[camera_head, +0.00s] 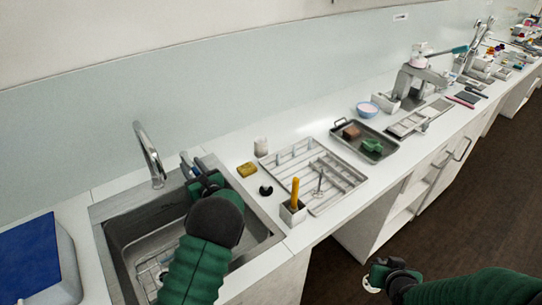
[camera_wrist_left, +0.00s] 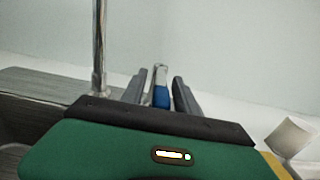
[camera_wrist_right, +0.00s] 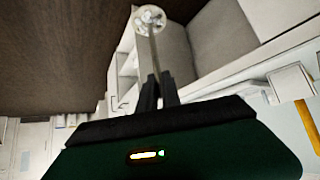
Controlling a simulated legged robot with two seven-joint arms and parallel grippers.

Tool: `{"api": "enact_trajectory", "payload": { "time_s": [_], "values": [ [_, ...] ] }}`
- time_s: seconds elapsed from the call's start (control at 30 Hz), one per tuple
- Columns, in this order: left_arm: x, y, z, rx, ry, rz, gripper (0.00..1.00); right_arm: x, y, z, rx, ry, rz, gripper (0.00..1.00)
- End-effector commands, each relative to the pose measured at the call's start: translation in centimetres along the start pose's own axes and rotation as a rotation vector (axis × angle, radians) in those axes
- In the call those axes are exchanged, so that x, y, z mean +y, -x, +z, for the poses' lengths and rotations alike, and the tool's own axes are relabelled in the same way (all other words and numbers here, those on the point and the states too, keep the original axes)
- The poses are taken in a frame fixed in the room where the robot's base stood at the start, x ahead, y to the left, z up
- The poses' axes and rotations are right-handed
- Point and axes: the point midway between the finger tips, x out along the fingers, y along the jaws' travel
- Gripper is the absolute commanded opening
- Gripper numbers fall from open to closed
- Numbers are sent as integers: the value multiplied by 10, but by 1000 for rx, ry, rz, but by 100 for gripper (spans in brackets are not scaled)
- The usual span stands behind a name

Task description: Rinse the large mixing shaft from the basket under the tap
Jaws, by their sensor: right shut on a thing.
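The tap (camera_head: 150,155) rises behind the steel sink (camera_head: 113,240); its pipe also shows in the left wrist view (camera_wrist_left: 100,50). No water is visible. My left gripper (camera_head: 197,168) is beside the tap, above the sink's back right. Its fingers (camera_wrist_left: 160,90) stand apart on either side of a blue and silver upright piece (camera_wrist_left: 161,92), perhaps the tap's handle. My right gripper (camera_wrist_right: 157,82) is shut on the thin metal mixing shaft (camera_wrist_right: 153,50), with a round slotted head (camera_wrist_right: 149,19) pointing away. In the head view it is low, over the floor (camera_head: 382,275). A metal basket (camera_head: 150,273) lies in the sink, partly hidden by my left arm.
A slatted metal rack (camera_head: 325,180) with upright pegs, a small holder (camera_head: 292,212) with a yellow-handled brush and a yellow sponge (camera_head: 247,170) are right of the sink. A tray (camera_head: 365,142) with brown and green blocks is farther. A blue-topped block (camera_head: 28,260) is left.

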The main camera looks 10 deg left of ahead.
Motion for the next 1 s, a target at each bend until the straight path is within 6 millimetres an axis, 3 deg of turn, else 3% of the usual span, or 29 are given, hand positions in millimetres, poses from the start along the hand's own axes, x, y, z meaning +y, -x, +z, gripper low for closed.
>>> {"api": "enact_trajectory", "payload": {
  "time_s": [0.33, 0.6, 1.0],
  "values": [
    [0, -9, 0, 1, 1, -1, 36, 0, 1, 0, 1, 0, 0, 0],
    [0, -9, 0, 1, 1, -1, 1, 0, 0, 0, 1, 0, 0, 0],
    [0, -9, 0, 1, 1, -1, 0, 0, 0, 0, 0, 0, 0, 0]
  ]
}}
